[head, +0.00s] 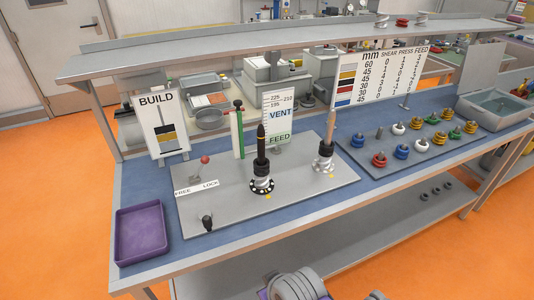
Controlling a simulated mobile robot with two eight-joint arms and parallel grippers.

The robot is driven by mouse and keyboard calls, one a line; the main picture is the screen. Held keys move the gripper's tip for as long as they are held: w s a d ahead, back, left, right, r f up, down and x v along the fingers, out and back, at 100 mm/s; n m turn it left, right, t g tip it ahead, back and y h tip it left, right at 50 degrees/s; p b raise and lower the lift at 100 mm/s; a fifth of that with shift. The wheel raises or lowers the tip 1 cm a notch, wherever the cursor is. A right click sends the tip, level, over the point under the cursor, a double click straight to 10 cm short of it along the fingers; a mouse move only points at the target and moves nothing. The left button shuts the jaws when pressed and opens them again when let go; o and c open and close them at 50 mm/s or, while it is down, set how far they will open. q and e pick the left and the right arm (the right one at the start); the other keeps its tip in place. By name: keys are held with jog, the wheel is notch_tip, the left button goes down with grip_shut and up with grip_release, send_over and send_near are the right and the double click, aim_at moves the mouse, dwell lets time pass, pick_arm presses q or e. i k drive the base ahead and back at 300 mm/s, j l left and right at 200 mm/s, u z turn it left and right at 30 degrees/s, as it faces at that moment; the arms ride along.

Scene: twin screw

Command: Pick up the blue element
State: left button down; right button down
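A blue element (358,140) stands on a peg at the left part of the grey peg board (375,172), behind a red element (379,160). Neither of my grippers can be made out in the head view. Grey rounded parts of my own body show at the bottom edge.
Several white, green and yellow elements (455,132) share the board. Two upright shafts (261,145) (329,150) stand on a grey plate (215,215) to the left. A purple tray (123,243) is at far left, a grey basin (490,122) at right. A shelf (230,50) overhangs the bench.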

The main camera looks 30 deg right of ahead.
aim_at(356, 142)
jog(key=z, duration=1.05)
